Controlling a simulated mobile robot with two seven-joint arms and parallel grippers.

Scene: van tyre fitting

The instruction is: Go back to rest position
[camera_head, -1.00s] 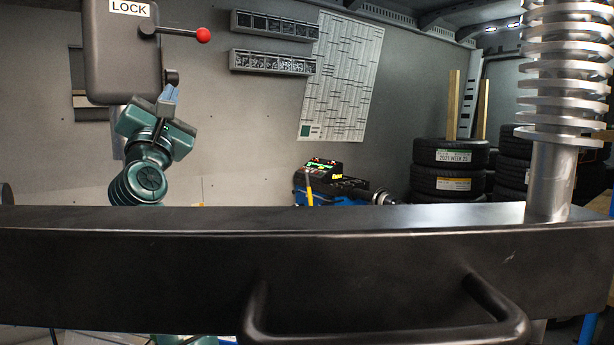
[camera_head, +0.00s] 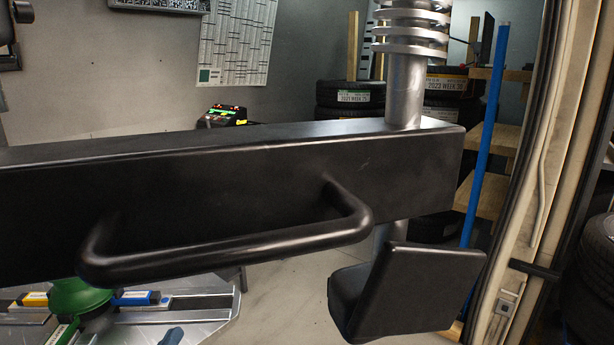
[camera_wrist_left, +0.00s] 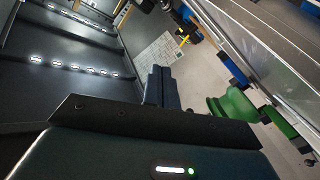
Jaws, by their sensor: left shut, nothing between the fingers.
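My left gripper (camera_wrist_left: 160,72) shows in the left wrist view. Its two dark blue fingers lie together, shut, with nothing seen between them. They point up the picture, over the grey floor and apart from the things around. In the head view I cannot make out the left gripper clearly; the black beam (camera_head: 250,180) covers much of the view. My right gripper is in neither view.
The beam's black handle (camera_head: 230,250) and a black pad (camera_head: 415,290) are close in front. A green cone-shaped part (camera_head: 80,297) sits on a metal surface at lower left. Stacked tyres (camera_head: 345,95), a blue pole (camera_head: 484,140) and a door frame (camera_head: 545,180) stand right.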

